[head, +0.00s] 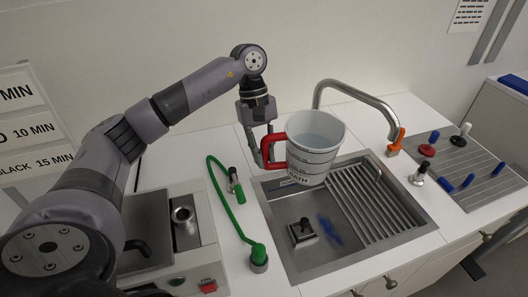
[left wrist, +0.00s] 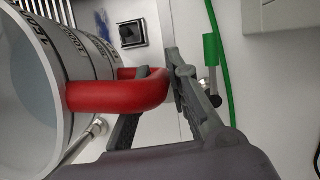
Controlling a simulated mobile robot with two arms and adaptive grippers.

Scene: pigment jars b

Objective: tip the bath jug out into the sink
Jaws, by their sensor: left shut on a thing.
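The bath jug (head: 316,150) is white with dark markings and a red handle (head: 274,150). It is held up over the back left part of the steel sink (head: 289,252) and looks upright or only slightly tilted. My left gripper (head: 264,150) is shut on the red handle, which also shows between the fingers in the left wrist view (left wrist: 118,92). The jug's mouth and inside wall show; whether there is liquid in it I cannot tell. The jug hides part of the sink's back edge. My right gripper is not in view.
A curved tap (head: 352,92) stands behind the jug. The sink holds a small square fitting (head: 302,232), a blue item (head: 329,231) and a ribbed drainer (head: 366,201). A green hose (head: 222,190) lies left. A board with knobs (head: 462,166) is right.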

